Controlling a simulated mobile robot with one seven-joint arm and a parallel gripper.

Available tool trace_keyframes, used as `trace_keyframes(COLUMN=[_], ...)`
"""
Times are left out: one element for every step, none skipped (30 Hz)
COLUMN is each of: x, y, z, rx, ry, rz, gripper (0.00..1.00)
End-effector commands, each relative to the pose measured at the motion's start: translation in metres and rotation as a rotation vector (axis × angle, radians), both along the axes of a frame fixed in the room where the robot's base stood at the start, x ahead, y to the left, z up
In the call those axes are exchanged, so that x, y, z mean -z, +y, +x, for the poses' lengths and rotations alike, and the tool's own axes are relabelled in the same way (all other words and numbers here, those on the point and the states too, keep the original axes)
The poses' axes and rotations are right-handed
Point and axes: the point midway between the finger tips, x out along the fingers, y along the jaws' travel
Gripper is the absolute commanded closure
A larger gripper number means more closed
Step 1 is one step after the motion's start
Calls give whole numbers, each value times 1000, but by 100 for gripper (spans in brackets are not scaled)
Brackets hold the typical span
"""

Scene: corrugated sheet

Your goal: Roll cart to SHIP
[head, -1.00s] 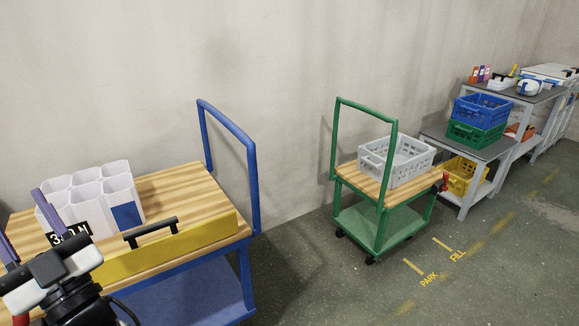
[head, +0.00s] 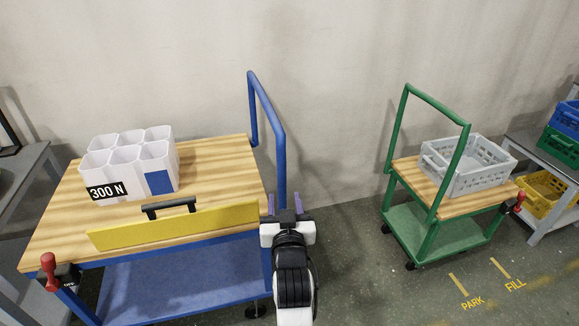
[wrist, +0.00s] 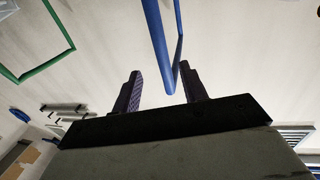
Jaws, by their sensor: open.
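The blue cart (head: 150,245) has a wooden top and a tall blue push handle (head: 270,120) at its right end. The green cart (head: 440,240) stands to the right, with its own green handle (head: 408,130). My gripper (head: 286,203) is open and empty at the right end of the blue cart, near the lower part of the blue handle. In the wrist view, the blue handle (wrist: 158,38) shows beyond and between my two spread fingers (wrist: 160,84). I cannot tell the exact gap. No SHIP marking is visible.
A white multi-cell holder (head: 125,170) marked 300 N and a yellow board (head: 175,226) with a black grip are on the blue cart. A red-knobbed lever (head: 48,265) is at its front left corner. A grey crate (head: 465,170) sits on the green cart. PARK and FILL mark the floor.

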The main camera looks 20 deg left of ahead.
Motion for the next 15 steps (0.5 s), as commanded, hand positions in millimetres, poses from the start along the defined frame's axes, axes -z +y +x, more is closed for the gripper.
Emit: trace_keyframes(x=[-3, -3, -3, -4, -4, -4, -4, -4, -4, -4, -4, -4, -3, -4, -3], y=[4, 6, 9, 12, 15, 18, 21, 23, 26, 29, 31, 34, 36, 38, 40], z=[8, 14, 21, 27, 33, 42, 48, 54, 62, 68, 73, 80, 85, 89, 94], rx=[-1, -1, -1, -1, -1, -1, -1, -1, 0, 0, 0, 0, 0, -1, -1], ry=[-1, -1, -1, -3, -2, -2, -2, -3, -3, -3, -2, -3, -2, -4, -2], rz=[0, 0, 0, 1, 1, 1, 1, 1, 1, 1, 1, 1, 1, 2, 1], gripper=[57, 57, 57, 57, 57, 57, 57, 57, 57, 57, 57, 57, 57, 57, 57])
